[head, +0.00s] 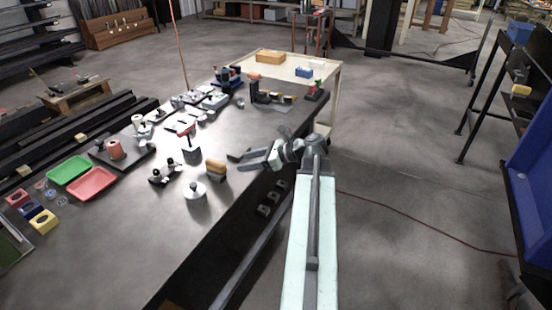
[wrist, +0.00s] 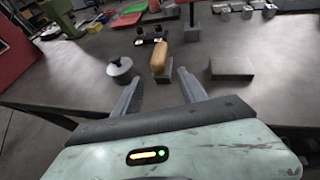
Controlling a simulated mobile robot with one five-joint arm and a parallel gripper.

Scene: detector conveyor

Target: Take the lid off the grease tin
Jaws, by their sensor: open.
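The grease tin (head: 195,192) is a round, grey metal tin with a dark knob on its lid. It stands on the dark workbench (head: 185,232) near its front edge. The lid appears to sit on the tin. In the wrist view the tin (wrist: 120,72) stands to the left, beyond and outside my left fingertip. My gripper (head: 240,160) is open and empty above the bench edge, up and to the right of the tin in the head view. Its two fingers (wrist: 160,80) show spread apart in the wrist view.
A tan, brush-like block (head: 215,168) stands between my gripper and the tin; it also shows ahead of the fingers (wrist: 161,58). A flat grey block (wrist: 231,68) lies right of the fingers. A small dark fixture (head: 165,174) lies behind the tin.

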